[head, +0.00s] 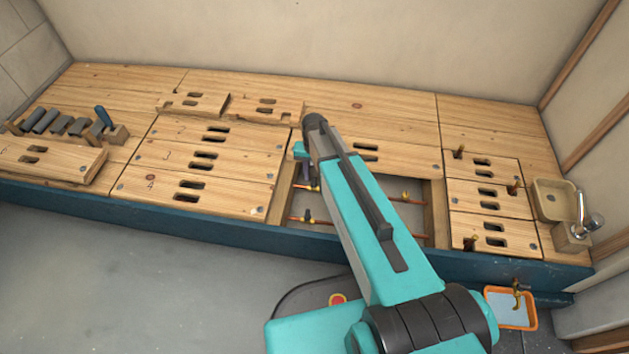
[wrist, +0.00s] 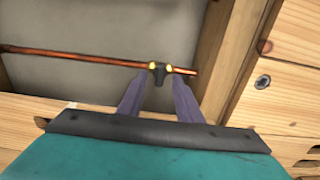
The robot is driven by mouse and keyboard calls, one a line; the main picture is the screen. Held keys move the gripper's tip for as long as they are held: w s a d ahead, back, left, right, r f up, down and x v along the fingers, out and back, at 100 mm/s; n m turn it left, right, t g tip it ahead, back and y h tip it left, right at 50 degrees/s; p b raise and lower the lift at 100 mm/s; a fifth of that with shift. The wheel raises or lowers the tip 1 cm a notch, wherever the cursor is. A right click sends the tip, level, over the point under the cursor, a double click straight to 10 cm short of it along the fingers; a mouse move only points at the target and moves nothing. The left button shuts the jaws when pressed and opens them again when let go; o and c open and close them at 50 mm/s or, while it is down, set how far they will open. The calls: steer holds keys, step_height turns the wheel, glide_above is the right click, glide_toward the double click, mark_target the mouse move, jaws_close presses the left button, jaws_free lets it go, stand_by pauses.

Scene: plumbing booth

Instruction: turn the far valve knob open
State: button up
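The far valve knob (wrist: 159,72) is small and black, on a copper pipe with brass fittings at its sides, in the wrist view. My gripper (wrist: 161,80) is open, its two purple-grey fingers on either side of the knob's near part as seen there. I cannot tell whether they touch it. In the head view my gripper (head: 304,173) points down into the bench opening over the far copper pipe (head: 307,187); the arm hides part of that pipe. The near knob (head: 308,216) sits on the nearer copper pipe.
Slotted wooden panels (head: 205,160) flank the opening, and its wooden frame (wrist: 233,55) is close to the fingers. Tools (head: 60,122) lie far left. A sink with tap (head: 553,198) is at right, and an orange-rimmed tray (head: 530,318) is below.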

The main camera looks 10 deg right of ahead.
mark_target(314, 183)
steer(key=shift+f+b, duration=0.35)
steer(key=shift+f, duration=0.95)
jaws_close()
steer(key=shift+d, duration=0.2)
steer(key=shift+a, duration=0.1)
